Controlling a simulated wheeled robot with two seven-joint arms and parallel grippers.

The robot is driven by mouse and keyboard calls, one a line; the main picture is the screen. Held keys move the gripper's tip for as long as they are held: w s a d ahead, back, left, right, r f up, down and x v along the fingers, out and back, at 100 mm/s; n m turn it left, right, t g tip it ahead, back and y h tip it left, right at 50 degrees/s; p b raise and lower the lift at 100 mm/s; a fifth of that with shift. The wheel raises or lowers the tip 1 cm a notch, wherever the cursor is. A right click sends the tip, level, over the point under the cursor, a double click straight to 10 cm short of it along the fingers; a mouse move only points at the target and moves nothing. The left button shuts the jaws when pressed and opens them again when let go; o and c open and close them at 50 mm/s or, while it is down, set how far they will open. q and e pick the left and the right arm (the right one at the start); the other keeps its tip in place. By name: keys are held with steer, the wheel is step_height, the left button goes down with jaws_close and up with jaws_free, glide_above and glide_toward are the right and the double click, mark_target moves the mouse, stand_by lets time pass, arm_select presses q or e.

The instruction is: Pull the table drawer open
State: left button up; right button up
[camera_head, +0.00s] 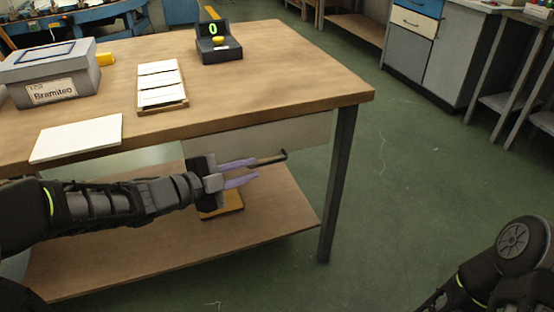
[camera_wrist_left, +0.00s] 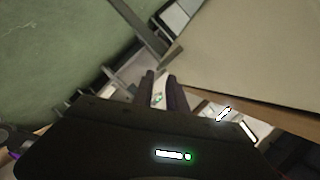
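The table's drawer (camera_head: 285,134) is a pale panel under the tabletop, and it looks shut. Its bar handle (camera_head: 272,158), with a dark right end, sticks out below the panel's middle. My left gripper (camera_head: 254,169) reaches in from the left with two purple fingers apart. Its fingertips are at the handle's left end, and the upper one overlaps it in the picture. I cannot tell whether they touch. In the left wrist view the gripper's dark fingers (camera_wrist_left: 163,76) show a narrow gap, and I cannot make out the handle clearly. My right gripper is out of view.
The wooden table (camera_head: 230,90) carries a grey labelled box (camera_head: 50,75), a white sheet (camera_head: 77,138), a tray of white cards (camera_head: 161,84) and a dark counter device (camera_head: 219,45). A dark leg (camera_head: 338,185) stands right of the handle.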

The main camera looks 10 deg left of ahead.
mark_target(270, 162)
arm_select(q)
steer(key=shift+w+d+f+b, duration=0.25)
steer(key=shift+w+d+b, duration=0.05)
steer(key=shift+w+d, duration=0.1)
steer(key=b+x, duration=0.2)
steer(key=x, duration=0.3)
steer(key=shift+w+d+f, duration=0.1)
steer(key=shift+w+d, duration=0.15)
steer(key=shift+w, duration=0.1)
steer(key=shift+w+d, duration=0.25)
steer(key=shift+w, duration=0.15)
steer(key=shift+c, duration=0.2)
jaws_close()
stand_by(0.5)
